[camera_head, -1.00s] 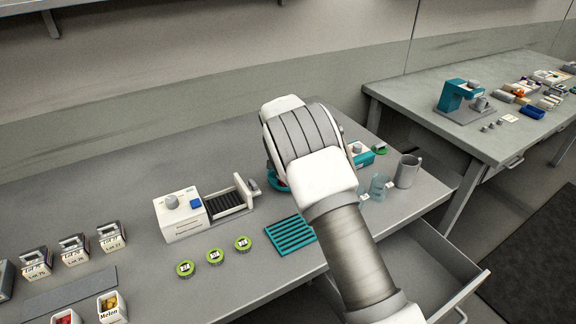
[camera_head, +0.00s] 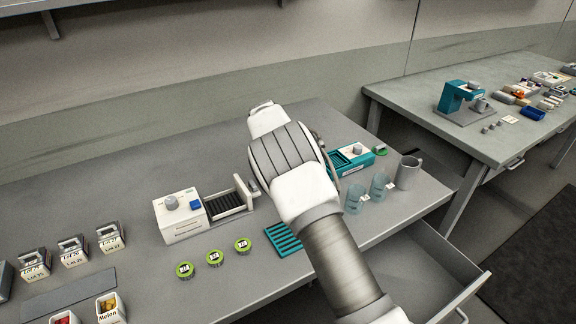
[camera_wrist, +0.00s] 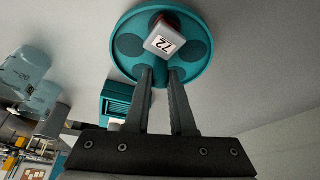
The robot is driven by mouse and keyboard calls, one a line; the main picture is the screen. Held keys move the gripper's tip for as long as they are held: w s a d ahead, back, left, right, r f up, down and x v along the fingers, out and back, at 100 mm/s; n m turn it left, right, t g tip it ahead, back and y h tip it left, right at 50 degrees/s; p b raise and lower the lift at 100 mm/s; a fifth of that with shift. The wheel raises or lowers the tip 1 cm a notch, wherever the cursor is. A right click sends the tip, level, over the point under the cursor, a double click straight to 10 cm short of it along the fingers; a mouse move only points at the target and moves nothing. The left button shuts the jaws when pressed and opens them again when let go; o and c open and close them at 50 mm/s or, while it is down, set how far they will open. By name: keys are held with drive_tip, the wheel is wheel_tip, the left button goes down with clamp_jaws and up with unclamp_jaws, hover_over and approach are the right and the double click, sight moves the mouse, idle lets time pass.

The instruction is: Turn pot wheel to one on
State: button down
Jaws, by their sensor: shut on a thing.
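The pot wheel (camera_wrist: 126,68) is a teal round disc with darker round spots, at the top of the wrist view. A small pot (camera_wrist: 163,36) with a white face marked 72 and a red side sits on it. My gripper (camera_wrist: 161,74) reaches to the wheel's near side. Its two fingers are shut on a narrow teal part of the wheel, just on the near side of the pot. The exact contact is partly hidden by the fingers. In the head view my arm hides the wheel and the gripper.
A white box (camera_head: 183,226) with a grey knob and a teal slotted rack (camera_head: 284,238) stand left of my arm. A teal device (camera_head: 357,158), clear beakers (camera_head: 355,200) and a grey mug (camera_head: 408,173) stand to the right. An open drawer (camera_head: 425,270) juts out below.

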idle(0.4)
drive_tip(key=c, duration=0.8)
unclamp_jaws()
drive_tip(key=shift+o, duration=0.2)
drive_tip(key=v, duration=1.7)
drive_tip(key=shift+a+r+p, duration=0.15)
drive_tip(key=shift+r+p, duration=0.05)
drive_tip(key=shift+p, duration=0.15)
